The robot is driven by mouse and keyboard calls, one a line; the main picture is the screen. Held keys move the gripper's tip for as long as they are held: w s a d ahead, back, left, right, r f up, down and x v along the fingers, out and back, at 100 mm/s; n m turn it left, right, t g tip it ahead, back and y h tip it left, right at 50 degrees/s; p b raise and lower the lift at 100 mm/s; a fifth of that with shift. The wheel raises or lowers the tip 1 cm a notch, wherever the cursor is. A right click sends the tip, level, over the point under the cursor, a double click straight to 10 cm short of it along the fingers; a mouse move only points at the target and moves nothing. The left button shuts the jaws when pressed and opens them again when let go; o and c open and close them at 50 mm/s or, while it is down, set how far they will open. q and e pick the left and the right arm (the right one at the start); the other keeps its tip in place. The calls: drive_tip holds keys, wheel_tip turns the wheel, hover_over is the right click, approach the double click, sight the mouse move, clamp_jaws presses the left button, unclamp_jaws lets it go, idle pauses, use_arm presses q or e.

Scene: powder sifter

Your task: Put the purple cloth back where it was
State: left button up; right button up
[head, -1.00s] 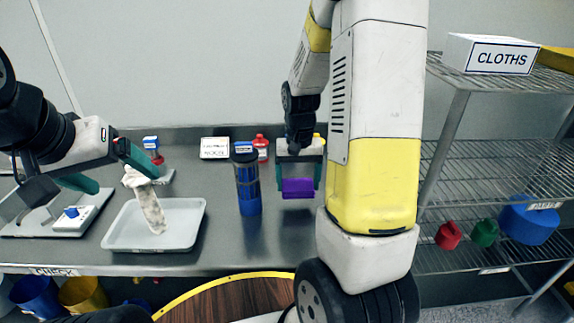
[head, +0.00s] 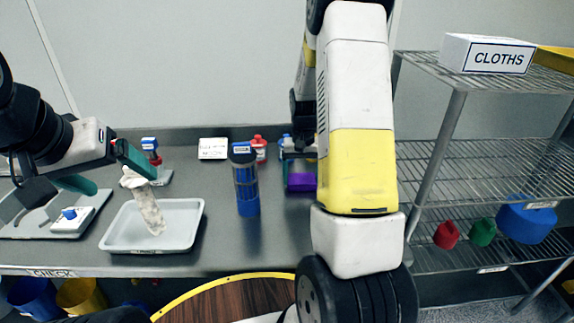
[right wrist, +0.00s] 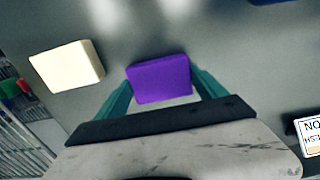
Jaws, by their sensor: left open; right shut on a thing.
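The purple cloth (head: 302,182) is a small block-like shape between the fingers of my right gripper (head: 300,172), at the right part of the counter. The right wrist view shows the cloth (right wrist: 160,79) gripped between both teal fingertips, over the grey surface. I cannot tell whether it touches the counter. My right arm hides part of the gripper and the counter beside it. My left gripper (head: 108,172) is open at the left, near a whitish, stained, elongated object (head: 148,205) that leans in a pale tray (head: 120,232).
A blue shaker-like cylinder (head: 247,182) stands left of the cloth. Red bottle (head: 258,146) and white sign (head: 212,148) stand behind. The wire rack (head: 470,150) at right carries a CLOTHS box (head: 488,54) and coloured containers. A pale block (right wrist: 67,66) lies near the cloth.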

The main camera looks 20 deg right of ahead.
sight(302, 178)
drive_tip(key=shift+f, duration=0.15)
drive_tip(key=o, duration=1.3)
drive_tip(key=shift+c, duration=0.2)
drive_tip(key=s+a+r+t, duration=0.1)
drive_tip(key=s+a+r, duration=0.1)
drive_tip(key=r, duration=0.8)
drive_tip(key=s+a+r+t, duration=0.1)
drive_tip(key=s+a+r, duration=0.15)
drive_tip(key=r, duration=0.65)
drive_tip(key=s+a+r+n+t+y, duration=0.1)
drive_tip(key=s+a+r+t, duration=0.1)
drive_tip(key=s, duration=0.6)
drive_tip(key=s+a+r+n+t+y, duration=0.1)
drive_tip(key=s+a+r, duration=0.3)
drive_tip(key=s, duration=0.5)
drive_tip(key=shift+s+a+r+n+t, duration=0.15)
drive_tip(key=shift+s+a+n+t, duration=0.15)
drive_tip(key=shift+a+n+t, duration=0.45)
